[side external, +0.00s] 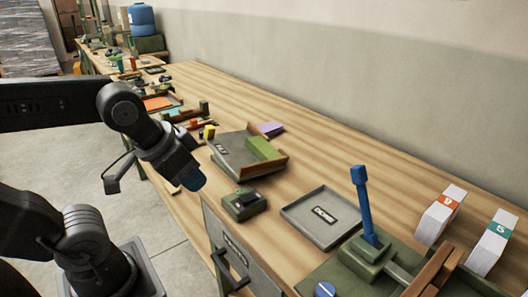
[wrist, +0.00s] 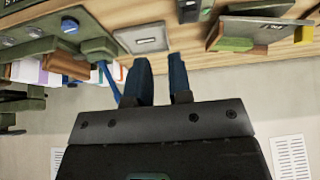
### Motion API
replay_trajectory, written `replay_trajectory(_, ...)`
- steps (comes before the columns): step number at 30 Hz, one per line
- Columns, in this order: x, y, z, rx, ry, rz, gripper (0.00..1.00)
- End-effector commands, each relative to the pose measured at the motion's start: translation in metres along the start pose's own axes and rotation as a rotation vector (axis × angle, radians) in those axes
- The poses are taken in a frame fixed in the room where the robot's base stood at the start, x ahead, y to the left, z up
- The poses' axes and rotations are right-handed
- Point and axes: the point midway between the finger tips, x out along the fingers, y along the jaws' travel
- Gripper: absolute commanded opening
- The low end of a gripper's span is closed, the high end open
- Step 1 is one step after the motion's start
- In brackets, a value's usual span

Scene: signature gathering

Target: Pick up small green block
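A green block (side external: 262,147) lies in the right part of a grey tray with wooden sides (side external: 232,158) on the bench. In the wrist view, where the scene is upside down, the green block (wrist: 236,43) shows at the upper right beside the tray's wooden wall. My gripper (side external: 191,180) is in front of the bench edge, to the left of and below the tray in the side view, apart from the block. In the wrist view my gripper (wrist: 158,61) has its two blue fingers spread, with nothing between them.
A flat grey tray labelled DONE (side external: 318,228), a small green box (side external: 244,204) and a machine with an upright blue lever (side external: 362,205) stand to the right. A purple block (side external: 270,129) lies behind the tray. Yellow (side external: 209,132) and dark green (side external: 204,106) pieces stand farther left. Back bench surface is clear.

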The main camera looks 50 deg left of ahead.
Motion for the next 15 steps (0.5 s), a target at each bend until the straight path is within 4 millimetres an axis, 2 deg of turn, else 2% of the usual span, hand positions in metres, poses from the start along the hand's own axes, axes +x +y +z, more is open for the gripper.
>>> replay_trajectory(2, 0.0000, 0.0000, 0.0000, 0.000, 0.000, 0.000, 0.27)
replay_trajectory(15, 0.0000, 0.0000, 0.0000, 0.000, 0.000, 0.000, 0.69)
